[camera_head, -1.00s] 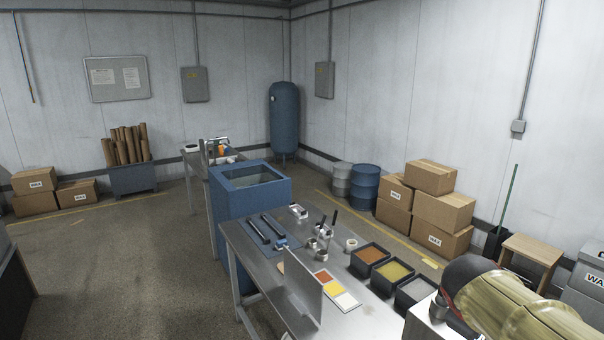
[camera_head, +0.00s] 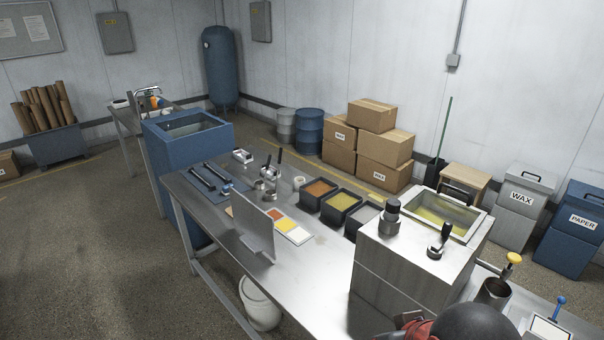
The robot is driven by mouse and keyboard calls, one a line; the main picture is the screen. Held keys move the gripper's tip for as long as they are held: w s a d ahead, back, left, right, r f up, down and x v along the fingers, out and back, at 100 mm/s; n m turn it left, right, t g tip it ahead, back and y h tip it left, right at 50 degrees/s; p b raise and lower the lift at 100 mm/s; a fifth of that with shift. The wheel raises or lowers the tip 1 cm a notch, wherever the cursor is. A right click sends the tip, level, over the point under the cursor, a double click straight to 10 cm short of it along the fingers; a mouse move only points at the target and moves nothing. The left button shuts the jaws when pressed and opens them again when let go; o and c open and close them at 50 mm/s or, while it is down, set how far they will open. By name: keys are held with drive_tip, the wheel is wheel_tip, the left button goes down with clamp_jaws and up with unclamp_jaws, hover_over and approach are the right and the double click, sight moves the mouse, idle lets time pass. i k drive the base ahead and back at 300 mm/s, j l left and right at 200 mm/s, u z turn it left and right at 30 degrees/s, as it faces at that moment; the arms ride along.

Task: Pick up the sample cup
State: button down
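Several small metal cup-like vessels (camera_head: 270,173) stand on the steel table beside the blue mat, some with dark upright handles. A larger open metal cup (camera_head: 493,293) stands at the lower right, near a yellow-topped tool. I cannot tell which of these is the sample cup. A dark rounded part with red at the bottom edge seems to be part of my arm. My gripper's fingers do not show.
The steel table (camera_head: 215,215) also bears an upright metal plate (camera_head: 256,228), colour swatches (camera_head: 292,232) and black trays (camera_head: 342,207). A steel wax bath (camera_head: 395,265) stands at the right. A white bucket (camera_head: 260,303) is under the table.

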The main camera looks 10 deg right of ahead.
sight(300, 184)
drive_tip(key=i+j+z, duration=0.1)
drive_tip(key=z, duration=0.5)
drive_tip(key=i+j+z, duration=0.25)
drive_tip(key=j, duration=0.3)
drive_tip(key=j+z, duration=0.25)
drive_tip(key=j, duration=0.3)
drive_tip(key=j+z, duration=0.25)
drive_tip(key=j, duration=0.35)
drive_tip(key=i+j, duration=0.1)
drive_tip(key=j, duration=0.35)
drive_tip(key=i+j, duration=0.1)
drive_tip(key=j, duration=0.4)
drive_tip(key=i+j, duration=0.15)
drive_tip(key=j, duration=0.3)
drive_tip(key=i+j, duration=0.1)
drive_tip(key=j, duration=0.35)
drive_tip(key=i+j+z, duration=0.1)
drive_tip(key=j, duration=0.35)
drive_tip(key=i+j, duration=0.1)
drive_tip(key=j, duration=0.4)
